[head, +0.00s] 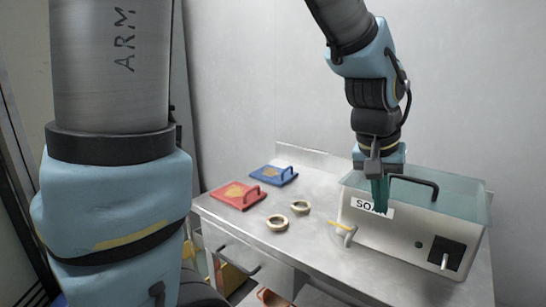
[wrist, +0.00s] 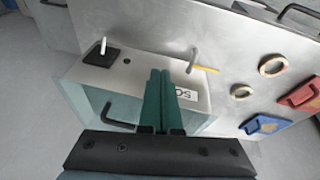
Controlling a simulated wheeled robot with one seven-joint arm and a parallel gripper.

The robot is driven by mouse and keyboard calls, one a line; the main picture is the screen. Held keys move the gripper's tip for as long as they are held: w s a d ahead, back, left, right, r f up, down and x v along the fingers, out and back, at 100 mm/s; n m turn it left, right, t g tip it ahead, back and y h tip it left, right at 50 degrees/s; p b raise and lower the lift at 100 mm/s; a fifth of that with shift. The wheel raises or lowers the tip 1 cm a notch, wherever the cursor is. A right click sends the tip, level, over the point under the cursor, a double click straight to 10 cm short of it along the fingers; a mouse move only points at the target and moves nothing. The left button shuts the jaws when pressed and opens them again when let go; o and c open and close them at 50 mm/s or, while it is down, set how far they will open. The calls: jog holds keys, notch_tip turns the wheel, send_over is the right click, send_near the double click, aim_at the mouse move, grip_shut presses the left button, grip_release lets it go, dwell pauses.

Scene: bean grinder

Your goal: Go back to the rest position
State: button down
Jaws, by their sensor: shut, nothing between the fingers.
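My gripper (head: 381,208) points down in front of the "SOAK" label on a box-shaped machine (head: 385,245). Its two green fingers are together with nothing between them. In the wrist view the green fingers (wrist: 160,74) lie side by side over the machine (wrist: 100,78), partly covering the label (wrist: 187,94). I cannot tell whether the fingertips touch the machine.
The machine has a clear lid with a black handle (head: 414,183), a lever (head: 349,236) and a black switch (head: 445,256). A red lid (head: 236,198), a blue lid (head: 268,179) and two rings (head: 277,223) lie on the metal table (head: 305,245).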

jog(key=w+a+f+n+y, duration=0.1)
jog(key=a+f, duration=0.1)
jog(key=a, duration=0.7)
jog(key=w+a+f+n+y, duration=0.1)
jog(key=w+a+f+n, duration=0.1)
jog(key=a, duration=0.8)
jog(key=w+a+f+n, duration=0.2)
jog(key=a+f, duration=0.2)
jog(key=a, duration=0.6)
jog(key=shift+w+f+y, duration=0.15)
jog(key=shift+y, duration=0.25)
jog(key=c, duration=1.6)
grip_release()
jog(key=shift+d, duration=0.1)
